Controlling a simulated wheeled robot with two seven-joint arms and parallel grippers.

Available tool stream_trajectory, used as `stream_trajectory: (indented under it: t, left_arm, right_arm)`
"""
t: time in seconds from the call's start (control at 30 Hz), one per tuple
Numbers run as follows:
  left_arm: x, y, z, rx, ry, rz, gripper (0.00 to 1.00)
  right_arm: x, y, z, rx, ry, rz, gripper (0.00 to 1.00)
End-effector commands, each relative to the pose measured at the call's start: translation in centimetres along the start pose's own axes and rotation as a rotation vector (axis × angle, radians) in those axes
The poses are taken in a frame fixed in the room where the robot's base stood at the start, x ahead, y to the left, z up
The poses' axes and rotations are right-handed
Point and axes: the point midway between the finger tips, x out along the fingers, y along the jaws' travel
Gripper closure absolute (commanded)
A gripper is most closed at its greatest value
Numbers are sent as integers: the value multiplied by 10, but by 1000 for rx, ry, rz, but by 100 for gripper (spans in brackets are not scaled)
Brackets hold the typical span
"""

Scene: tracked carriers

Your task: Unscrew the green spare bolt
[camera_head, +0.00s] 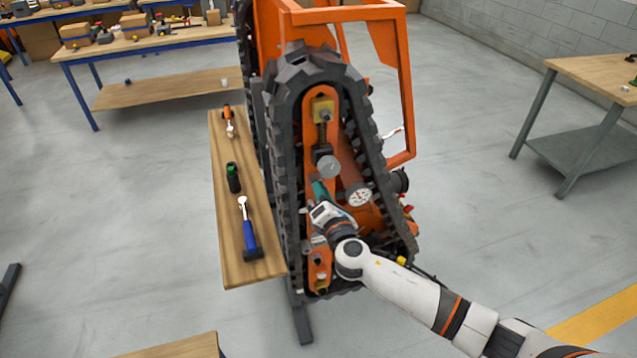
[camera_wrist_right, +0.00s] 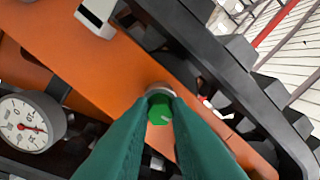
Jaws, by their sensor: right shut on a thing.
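The green bolt (camera_wrist_right: 159,108) shows in the right wrist view as a green head with a grey collar behind it, against the orange frame plate (camera_wrist_right: 85,45) of the tracked carrier. My right gripper (camera_wrist_right: 158,112) has dark green fingers, shut on the bolt head from both sides. How deep the bolt sits in the plate cannot be told. In the head view my right gripper (camera_head: 319,187) reaches inside the black track loop (camera_head: 285,165), and its fingertips lie against the orange frame; the bolt is hidden there. My left gripper is out of view.
A round gauge (camera_head: 360,197) is close to the right of my gripper. A wooden board (camera_head: 228,215) left of the track bears a blue-handled tool (camera_head: 249,236), a black-and-green container (camera_head: 233,177) and an orange tool (camera_head: 228,117).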

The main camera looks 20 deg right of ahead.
Motion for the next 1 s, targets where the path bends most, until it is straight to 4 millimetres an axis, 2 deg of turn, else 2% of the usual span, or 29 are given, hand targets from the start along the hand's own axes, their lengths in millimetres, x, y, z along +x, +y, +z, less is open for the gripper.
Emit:
stream_trajectory:
  t: [0.03, 0.2, 0.37, 0.63, 0.67, 0.73, 1.0]
  left_arm:
    - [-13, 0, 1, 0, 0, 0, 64]
    - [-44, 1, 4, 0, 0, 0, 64]
    - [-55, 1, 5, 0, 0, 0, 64]
    - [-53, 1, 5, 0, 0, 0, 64]
    - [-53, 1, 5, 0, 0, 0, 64]
    - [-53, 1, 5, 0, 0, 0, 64]
    - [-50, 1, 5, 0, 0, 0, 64]
  right_arm:
    - [0, -4, -4, -82, -2, 3, 100]
    - [0, -6, -6, -502, -3, 4, 100]
    - [0, -2, -3, -754, -3, 2, 100]
    - [0, 0, 0, -789, -2, 1, 100]
    - [0, 0, 0, -789, -2, 1, 79]
    - [0, 0, 0, -788, -2, 1, 69]
    - [0, 1, 1, -768, -1, 1, 69]
